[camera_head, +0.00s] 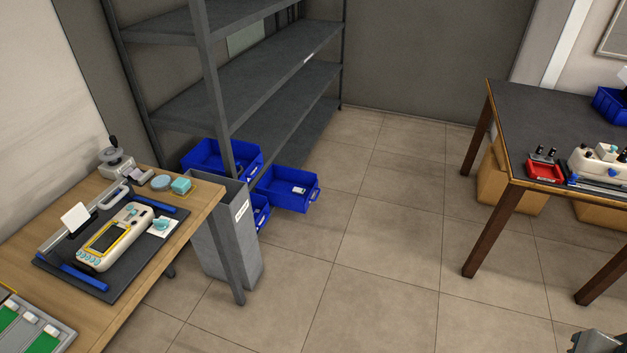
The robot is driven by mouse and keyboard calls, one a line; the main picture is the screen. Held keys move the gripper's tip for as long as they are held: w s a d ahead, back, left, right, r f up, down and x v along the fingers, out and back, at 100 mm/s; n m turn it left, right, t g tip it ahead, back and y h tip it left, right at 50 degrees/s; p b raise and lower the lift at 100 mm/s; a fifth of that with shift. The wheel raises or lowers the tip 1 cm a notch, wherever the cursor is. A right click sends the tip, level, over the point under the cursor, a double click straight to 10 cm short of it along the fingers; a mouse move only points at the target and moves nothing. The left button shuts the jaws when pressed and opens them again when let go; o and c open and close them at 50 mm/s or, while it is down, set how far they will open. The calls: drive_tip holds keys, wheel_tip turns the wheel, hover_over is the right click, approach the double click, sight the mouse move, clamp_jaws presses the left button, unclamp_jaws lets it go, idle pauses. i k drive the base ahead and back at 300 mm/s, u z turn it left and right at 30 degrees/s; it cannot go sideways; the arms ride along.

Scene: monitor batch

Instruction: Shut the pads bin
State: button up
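Several blue bins sit low at the dark shelving rack. One blue bin (287,203) juts out past the rack's front into the room, with a small pale item inside it. Another blue bin (205,160) sits higher to the left, partly behind a rack post. A third blue bin (262,214) shows only in part behind the grey waste bin. No readable label tells me which is the pads bin. A dark grey part (597,342) at the bottom right corner may be my gripper; it is cut off, and its fingers cannot be made out.
A grey waste bin (222,230) stands beside the wooden bench (205,205), close to the bins. The bench holds a handheld device (113,238) on a dark mat. A dark-topped table (530,115) stands at right. The tiled floor (370,230) between is clear.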

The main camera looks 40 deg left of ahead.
sight(277, 183)
drive_tip(key=u, duration=0.8)
drive_tip(key=i, duration=0.85)
drive_tip(key=u, duration=1.2)
drive_tip(key=i, duration=2.05)
drive_tip(key=z, duration=0.05)
